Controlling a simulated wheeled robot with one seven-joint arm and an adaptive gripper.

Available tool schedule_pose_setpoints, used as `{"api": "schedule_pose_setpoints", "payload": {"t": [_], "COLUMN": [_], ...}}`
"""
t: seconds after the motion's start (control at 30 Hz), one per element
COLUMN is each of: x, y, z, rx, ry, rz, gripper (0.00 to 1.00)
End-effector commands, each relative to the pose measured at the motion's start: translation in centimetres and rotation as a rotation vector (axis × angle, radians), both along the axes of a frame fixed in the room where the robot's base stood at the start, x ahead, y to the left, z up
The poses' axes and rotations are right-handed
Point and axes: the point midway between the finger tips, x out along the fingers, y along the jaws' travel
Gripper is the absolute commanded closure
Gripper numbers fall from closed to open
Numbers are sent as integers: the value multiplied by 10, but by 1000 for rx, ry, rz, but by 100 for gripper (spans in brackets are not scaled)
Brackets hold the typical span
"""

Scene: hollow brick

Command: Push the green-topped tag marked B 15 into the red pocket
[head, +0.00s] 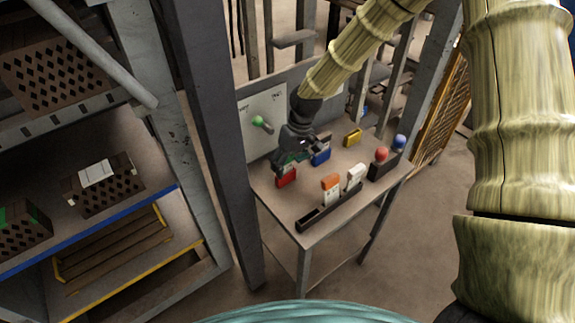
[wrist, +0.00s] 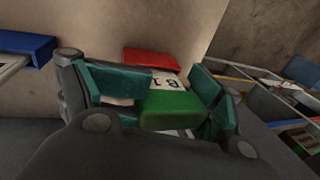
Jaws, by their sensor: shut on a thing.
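My gripper (head: 292,157) is over the back left of the small table. It is shut on the green-topped tag (wrist: 170,108), whose green top sits between the two fingers in the wrist view. The tag's white face shows "B 1"; the rest of the marking is hidden. The red pocket (head: 286,178) stands on the table just below my gripper. In the wrist view the red pocket (wrist: 151,60) is right beyond the tag's white end. The tag's end meets or overlaps the pocket's edge in the picture; I cannot tell how far it is inside.
A blue pocket (head: 321,158) and a yellow pocket (head: 352,137) stand to the right. A dark rack (head: 316,217) at the front holds orange-topped (head: 331,182) and white-topped (head: 355,174) tags.

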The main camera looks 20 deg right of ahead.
Motion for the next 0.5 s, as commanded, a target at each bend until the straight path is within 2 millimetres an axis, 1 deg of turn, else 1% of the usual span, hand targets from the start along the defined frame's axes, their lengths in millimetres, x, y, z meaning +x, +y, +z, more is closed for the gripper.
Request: {"api": "schedule_pose_setpoints", "payload": {"t": [0.1, 0.13, 0.27, 0.3, 0.33, 0.5], "x": [0, 0, 0, 0, 0, 0], "y": [0, 0, 0, 0, 0, 0], "z": [-2, -2, -1, -1, -1, -1], "rx": [0, 0, 0, 0, 0, 0], "ry": [0, 0, 0, 0, 0, 0], "rz": [0, 0, 0, 0, 0, 0], "gripper": [84, 33, 10, 3, 0, 0]}}
